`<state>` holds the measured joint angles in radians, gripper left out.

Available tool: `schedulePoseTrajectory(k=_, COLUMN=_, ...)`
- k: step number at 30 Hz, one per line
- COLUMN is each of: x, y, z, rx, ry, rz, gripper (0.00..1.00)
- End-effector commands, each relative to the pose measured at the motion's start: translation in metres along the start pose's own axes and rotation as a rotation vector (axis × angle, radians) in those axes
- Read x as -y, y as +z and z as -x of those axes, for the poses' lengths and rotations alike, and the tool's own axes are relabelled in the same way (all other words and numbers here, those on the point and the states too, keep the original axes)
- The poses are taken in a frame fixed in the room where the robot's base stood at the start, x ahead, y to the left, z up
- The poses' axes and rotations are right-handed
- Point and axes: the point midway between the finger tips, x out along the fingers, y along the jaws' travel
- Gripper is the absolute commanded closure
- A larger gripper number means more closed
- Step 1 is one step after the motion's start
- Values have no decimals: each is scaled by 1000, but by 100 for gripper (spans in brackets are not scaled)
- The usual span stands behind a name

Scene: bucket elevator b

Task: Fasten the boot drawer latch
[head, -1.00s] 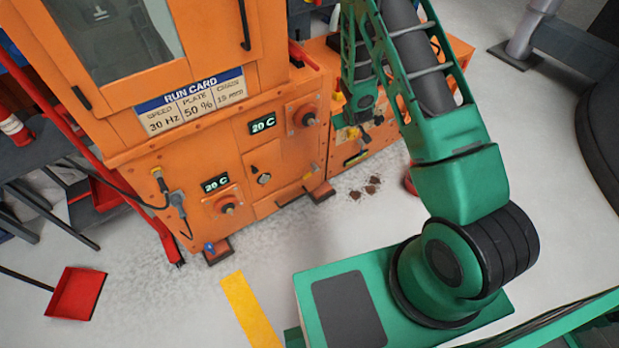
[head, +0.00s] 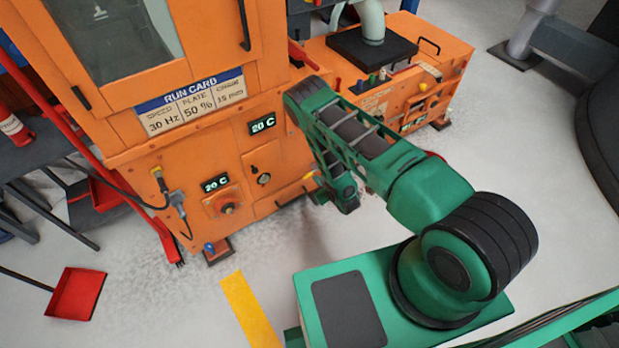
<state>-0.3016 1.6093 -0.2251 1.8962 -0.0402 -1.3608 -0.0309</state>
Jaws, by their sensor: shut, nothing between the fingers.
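The low front panel (head: 275,196) of the orange cabinet looks like the boot drawer. It carries a dark round knob (head: 264,180) with a small black lever above it. A small yellow handle (head: 309,175) shows at the panel's right side. I cannot tell which fitting is the latch, or whether it is fastened. My green arm arches over and down in front of the cabinet's right side. My gripper (head: 319,194) is shut and empty, low beside the yellow handle. Its fingertips are small and partly hidden, so I cannot tell whether they touch anything.
A second orange unit (head: 405,100) with a grey pipe stands at the back right. A knob (head: 227,208) and a plugged cable (head: 177,198) are left of the panel. A red dustpan (head: 76,293) lies at the far left. The floor before the cabinet is mostly clear.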

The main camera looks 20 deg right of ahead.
Motion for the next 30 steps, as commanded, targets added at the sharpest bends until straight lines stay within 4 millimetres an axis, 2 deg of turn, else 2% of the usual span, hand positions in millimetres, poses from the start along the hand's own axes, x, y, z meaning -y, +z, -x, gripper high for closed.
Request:
schedulePoseTrajectory(k=8, x=0, y=0, z=-1, rx=0, ry=0, rz=0, gripper=100)
schedulePoseTrajectory(k=13, x=0, y=0, z=-11, rx=0, ry=0, rz=0, gripper=100)
schedulePoseTrajectory(k=29, x=0, y=0, z=-102, rx=-1, ry=1, rz=1, gripper=100)
schedulePoseTrajectory(k=30, x=0, y=6, z=-106, rx=3, ry=1, rz=0, gripper=100)
